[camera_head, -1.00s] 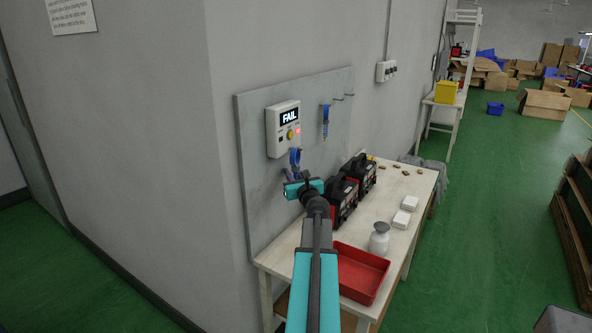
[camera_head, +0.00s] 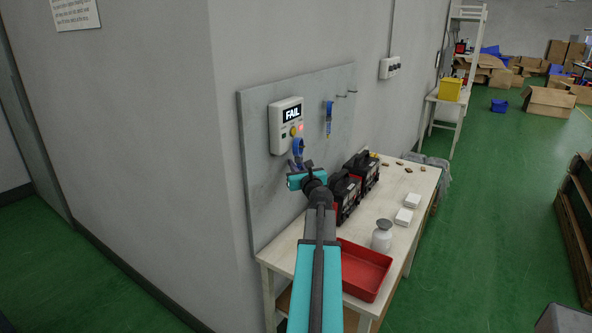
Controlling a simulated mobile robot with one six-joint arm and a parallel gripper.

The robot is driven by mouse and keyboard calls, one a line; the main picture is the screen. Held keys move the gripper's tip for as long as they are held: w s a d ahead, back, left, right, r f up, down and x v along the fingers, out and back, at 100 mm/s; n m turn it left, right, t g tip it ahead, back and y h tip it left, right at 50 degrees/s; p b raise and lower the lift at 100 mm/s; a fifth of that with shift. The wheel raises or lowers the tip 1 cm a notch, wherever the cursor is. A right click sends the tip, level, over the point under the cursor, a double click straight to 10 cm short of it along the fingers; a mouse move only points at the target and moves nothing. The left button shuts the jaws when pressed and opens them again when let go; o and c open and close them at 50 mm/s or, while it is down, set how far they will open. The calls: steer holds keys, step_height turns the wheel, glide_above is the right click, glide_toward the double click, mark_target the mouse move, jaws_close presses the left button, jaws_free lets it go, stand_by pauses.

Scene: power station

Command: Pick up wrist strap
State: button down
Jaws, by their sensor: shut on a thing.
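A blue wrist strap (camera_head: 298,148) shows just below the white tester on the grey wall board. My gripper (camera_head: 299,166) is at the lower end of this strap, in front of the board and above the back of the table. The gripper is shut on the strap; my own arm and wrist partly hide the grip. A second blue strap (camera_head: 328,117) hangs on the board to the right, apart from my gripper.
The white tester (camera_head: 286,126) reads FAIL with a red light. An empty hook (camera_head: 347,93) is on the board.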

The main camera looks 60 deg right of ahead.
steer(key=s+r+b, duration=0.2)
steer(key=s, duration=1.4)
steer(key=shift+r, duration=0.35)
steer(key=shift+s, duration=0.1)
